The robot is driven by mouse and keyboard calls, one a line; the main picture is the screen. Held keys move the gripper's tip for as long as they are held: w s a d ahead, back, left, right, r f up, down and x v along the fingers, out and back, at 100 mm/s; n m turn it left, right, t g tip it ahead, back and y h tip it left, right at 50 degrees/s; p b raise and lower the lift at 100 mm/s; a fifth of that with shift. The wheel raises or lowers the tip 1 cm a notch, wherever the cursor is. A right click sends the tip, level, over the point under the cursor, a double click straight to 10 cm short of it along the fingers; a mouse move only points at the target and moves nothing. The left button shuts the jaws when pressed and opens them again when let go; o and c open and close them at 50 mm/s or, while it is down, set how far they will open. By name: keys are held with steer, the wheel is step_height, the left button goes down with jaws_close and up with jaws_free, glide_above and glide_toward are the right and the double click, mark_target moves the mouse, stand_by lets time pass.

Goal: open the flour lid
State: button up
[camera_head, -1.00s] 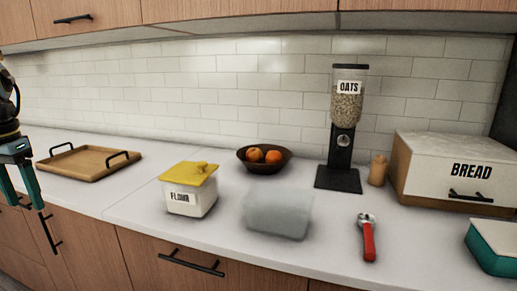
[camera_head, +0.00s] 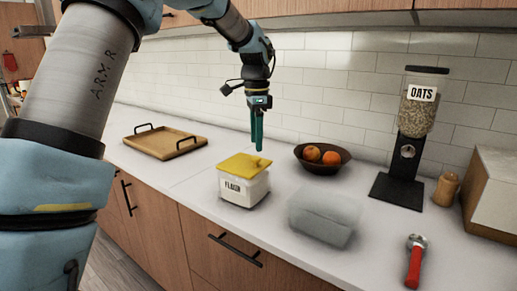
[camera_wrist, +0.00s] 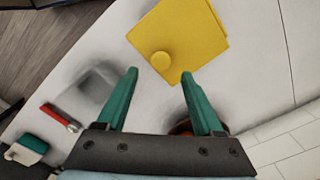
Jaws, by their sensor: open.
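The flour container (camera_head: 244,188) is a white box with a "FLOUR" label, standing on the counter. Its yellow lid (camera_head: 240,163) lies on top and has a round knob (camera_head: 258,162). In the wrist view the yellow lid (camera_wrist: 185,35) is at the top centre, with the knob (camera_wrist: 161,61) toward me. My gripper (camera_head: 257,148) hangs pointing down above the lid's knob side, apart from it. In the wrist view my gripper (camera_wrist: 158,75) has its two green fingers spread with nothing held between them. The knob shows just beyond the gap between the fingertips.
A translucent container (camera_head: 322,215) stands right of the flour. A bowl of oranges (camera_head: 322,168) is behind it. The oats dispenser (camera_head: 408,150) and a red-handled tool (camera_head: 414,265) are farther right. A wooden tray (camera_head: 165,142) lies left. The counter around the flour is mostly clear.

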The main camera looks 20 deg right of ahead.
mark_target(256, 157)
steer(key=shift+a+f+p, duration=0.1)
steer(key=shift+f+p, duration=0.25)
steer(key=shift+f, duration=1.8)
jaws_close()
